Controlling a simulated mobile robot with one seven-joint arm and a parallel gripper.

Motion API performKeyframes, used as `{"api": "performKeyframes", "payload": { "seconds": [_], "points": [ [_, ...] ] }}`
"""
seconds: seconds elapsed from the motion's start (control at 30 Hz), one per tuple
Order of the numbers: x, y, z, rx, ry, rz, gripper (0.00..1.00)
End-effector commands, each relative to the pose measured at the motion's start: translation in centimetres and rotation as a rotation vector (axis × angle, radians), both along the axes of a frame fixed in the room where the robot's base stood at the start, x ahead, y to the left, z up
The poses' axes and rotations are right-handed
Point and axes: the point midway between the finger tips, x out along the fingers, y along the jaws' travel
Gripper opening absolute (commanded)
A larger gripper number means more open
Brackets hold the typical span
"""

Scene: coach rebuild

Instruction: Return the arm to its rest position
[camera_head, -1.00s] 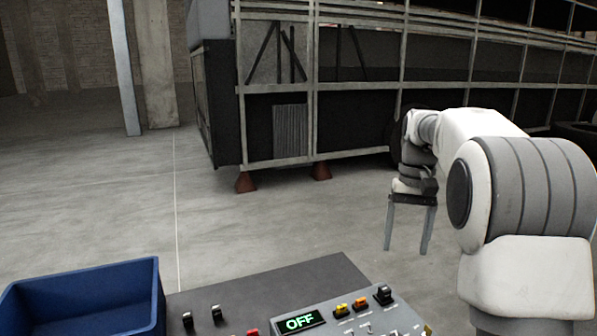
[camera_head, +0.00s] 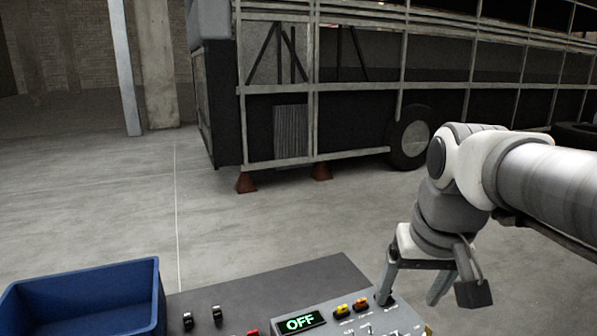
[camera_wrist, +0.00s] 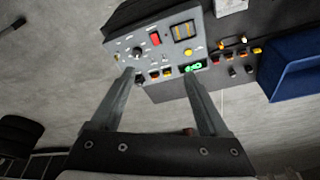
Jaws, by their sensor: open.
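My gripper (camera_head: 412,296) is open and empty at the lower right of the head view, its two grey fingers apart and pointing down. In that view it overlaps the right end of the grey control panel (camera_head: 352,323); whether a finger touches the panel I cannot tell. In the wrist view my gripper (camera_wrist: 158,82) has its fingers spread, with the control panel (camera_wrist: 122,46) beyond the fingertips. The panel carries a display (camera_head: 301,322) reading OFF, coloured switches and knobs.
A blue bin (camera_head: 85,300) stands at the left of the dark bench (camera_head: 262,292); it also shows in the wrist view (camera_wrist: 292,66). A bus frame (camera_head: 315,89) with a wheel (camera_head: 410,138) stands behind on red stands (camera_head: 246,182). Open concrete floor lies between.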

Motion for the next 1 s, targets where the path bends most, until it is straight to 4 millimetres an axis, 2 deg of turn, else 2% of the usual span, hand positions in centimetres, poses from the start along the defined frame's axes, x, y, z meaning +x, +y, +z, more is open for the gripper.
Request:
{"api": "performKeyframes", "payload": {
  "seconds": [0.03,0.2,0.4,0.6,1.0],
  "points": [
    [-1.2,0.3,-0.3,-0.004,-0.024,0.008,0.78],
    [-4.2,0.9,-1.8,-0.018,-0.098,0.034,0.78],
    [-6.8,1.4,-3.6,-0.030,-0.165,0.054,0.78],
    [-7.7,1.5,-4.5,-0.035,-0.193,0.063,0.78],
    [-7.7,1.5,-4.6,-0.035,-0.193,0.063,0.78]
  ]
}}
